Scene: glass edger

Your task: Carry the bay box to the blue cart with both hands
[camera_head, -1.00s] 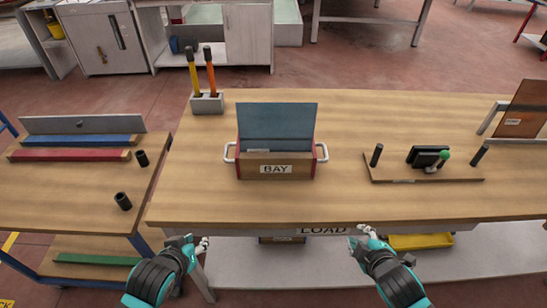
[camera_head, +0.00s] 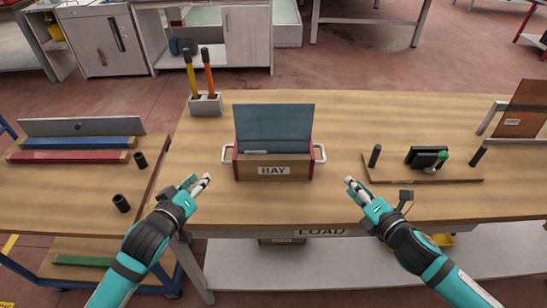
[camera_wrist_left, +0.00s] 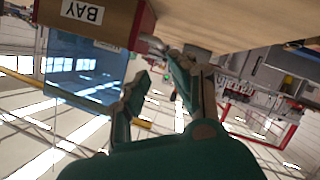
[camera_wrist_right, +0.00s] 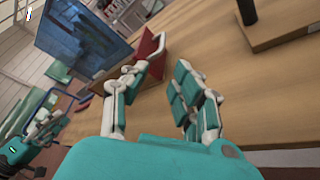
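The bay box (camera_head: 273,168) stands upright on the wooden bench. It has a "BAY" label, red ends, a raised dark-blue panel and a white handle at each end. My left gripper (camera_head: 199,183) is open and empty, in front of and left of the box's left handle (camera_head: 227,154). My right gripper (camera_head: 354,189) is open and empty, in front of and right of the right handle (camera_head: 320,153). Both are apart from the box. The box also shows in the left wrist view (camera_wrist_left: 112,22) and right wrist view (camera_wrist_right: 78,42). The blue cart (camera_head: 75,190) stands left of the bench.
Blue and red bars (camera_head: 70,157) and two black cups (camera_head: 121,203) occupy parts of the cart top. A holder (camera_head: 205,105) with two upright handled tools stands behind the box to the left. A board (camera_head: 425,174) with posts lies to the right. The bench around the box is clear.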

